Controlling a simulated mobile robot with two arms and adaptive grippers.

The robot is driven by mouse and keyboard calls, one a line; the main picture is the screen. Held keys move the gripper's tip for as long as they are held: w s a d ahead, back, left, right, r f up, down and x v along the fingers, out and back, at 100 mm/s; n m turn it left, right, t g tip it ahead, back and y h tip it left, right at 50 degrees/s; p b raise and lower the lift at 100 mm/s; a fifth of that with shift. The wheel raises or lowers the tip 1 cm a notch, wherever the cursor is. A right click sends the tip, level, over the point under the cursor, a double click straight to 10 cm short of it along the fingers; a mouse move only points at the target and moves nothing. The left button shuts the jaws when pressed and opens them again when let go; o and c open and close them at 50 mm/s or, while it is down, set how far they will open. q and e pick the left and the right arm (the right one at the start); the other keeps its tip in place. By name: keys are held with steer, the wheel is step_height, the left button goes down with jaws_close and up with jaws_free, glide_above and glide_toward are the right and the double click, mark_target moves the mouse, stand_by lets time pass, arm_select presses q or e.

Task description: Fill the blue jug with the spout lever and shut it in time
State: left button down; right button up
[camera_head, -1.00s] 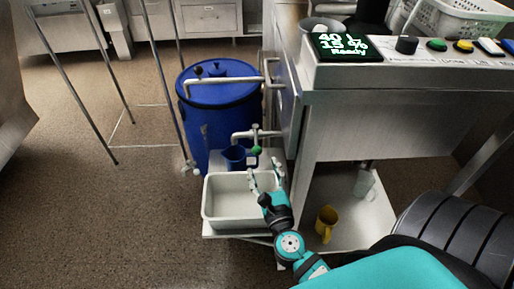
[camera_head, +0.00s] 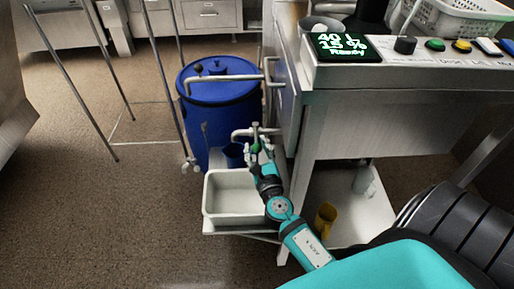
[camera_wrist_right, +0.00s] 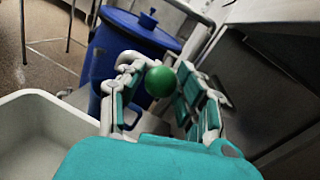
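The blue jug (camera_head: 234,155) stands under the pipe spout beside the large blue barrel, partly hidden by my right gripper. The spout lever ends in a round green knob (camera_head: 255,148), which also shows in the right wrist view (camera_wrist_right: 160,82). My right gripper (camera_head: 261,150) is at the knob; in the wrist view its fingers stand apart on either side of it, open. I cannot tell whether they touch it. The jug's inside and any liquid are not visible. My left gripper is not in view.
A white basin (camera_head: 235,212) lies just in front of the jug. The blue barrel (camera_head: 220,110) stands behind. A yellow mug (camera_head: 326,217) sits on the low shelf to the right. The display (camera_head: 343,46) reads 40 l, 15 %, Ready.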

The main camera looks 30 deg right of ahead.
jaws_close()
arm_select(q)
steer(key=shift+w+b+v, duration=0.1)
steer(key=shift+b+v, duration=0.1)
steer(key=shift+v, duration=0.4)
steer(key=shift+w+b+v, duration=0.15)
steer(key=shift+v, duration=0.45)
arm_select(e)
steer(key=a+m+g+h, duration=0.1)
steer(key=h, duration=0.1)
steer(key=w+a+m+g+h, duration=0.1)
steer(key=m+h, duration=0.1)
steer(key=w+m+g+h, duration=0.1)
steer(key=shift+w+a+f+g+h, duration=0.2)
steer(key=shift+a+g+h, duration=0.1)
steer(key=shift+a+h, duration=0.1)
steer(key=o, duration=0.5)
jaws_free()
steer(key=shift+a+r, duration=0.1)
steer(key=shift+r, duration=0.05)
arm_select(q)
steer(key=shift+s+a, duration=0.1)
